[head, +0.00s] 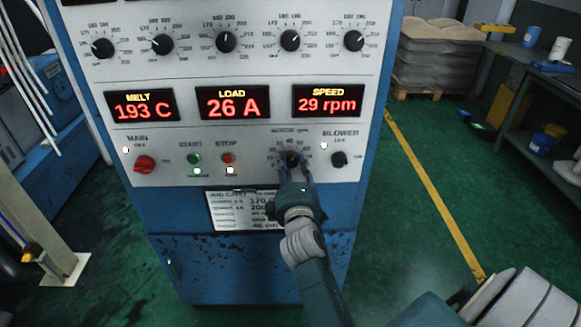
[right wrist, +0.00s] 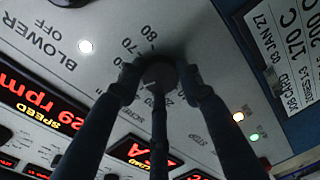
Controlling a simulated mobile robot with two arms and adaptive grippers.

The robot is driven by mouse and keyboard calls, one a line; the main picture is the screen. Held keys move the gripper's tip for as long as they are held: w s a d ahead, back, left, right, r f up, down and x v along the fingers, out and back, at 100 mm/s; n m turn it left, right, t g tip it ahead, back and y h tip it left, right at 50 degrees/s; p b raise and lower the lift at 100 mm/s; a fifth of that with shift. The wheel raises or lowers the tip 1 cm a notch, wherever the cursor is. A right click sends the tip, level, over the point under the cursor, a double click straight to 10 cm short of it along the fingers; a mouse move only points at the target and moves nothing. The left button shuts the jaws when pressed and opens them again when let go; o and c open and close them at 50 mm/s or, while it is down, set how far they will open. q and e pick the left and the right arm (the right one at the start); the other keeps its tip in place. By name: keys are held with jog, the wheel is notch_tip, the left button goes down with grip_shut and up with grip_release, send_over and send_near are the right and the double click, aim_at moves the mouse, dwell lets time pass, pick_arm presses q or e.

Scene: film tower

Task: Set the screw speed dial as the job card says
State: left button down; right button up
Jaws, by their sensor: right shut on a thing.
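The screw speed dial (head: 292,158) is a dark knob on the lower right of the grey control panel, with a printed scale around it. My right gripper (head: 294,170) is shut on it, one finger on each side. In the right wrist view the dial (right wrist: 158,70) sits between the fingertips; its pointer setting cannot be told. The SPEED display (head: 328,101) reads 29 rpm. The white job card (head: 235,212) is below the panel, partly covered by my right arm; it also shows in the right wrist view (right wrist: 290,40), with its speed line not readable. My left gripper is out of view.
The red MAIN switch (head: 145,164), START button (head: 194,158), STOP button (head: 228,158) and BLOWER knob (head: 339,159) share the panel. Above are the MELT display (head: 141,105), LOAD display (head: 234,103) and a row of temperature knobs. Green floor is open at right before a workbench (head: 545,85).

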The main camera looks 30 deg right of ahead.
aim_at(290, 137)
jog(key=shift+d+m, duration=0.2)
jog(key=shift+m, duration=0.2)
jog(key=o, duration=1.1)
jog(key=shift+s, duration=0.1)
jog(key=shift+o, duration=0.2)
jog(key=r, duration=0.4)
jog(key=w+r, duration=0.1)
jog(key=r, duration=0.1)
jog(key=shift+r, duration=0.35)
jog(key=r, duration=0.1)
jog(key=s+r, duration=0.1)
jog(key=r, duration=0.1)
jog(key=shift+s+d+r, duration=0.2)
jog(key=shift+s+r, duration=0.05)
jog(key=shift+s, duration=0.05)
jog(key=shift+d, duration=0.15)
jog(key=shift+w+f, duration=0.15)
jog(key=shift+w, duration=0.2)
jog(key=shift+s+a, duration=0.1)
jog(key=shift+a, duration=0.2)
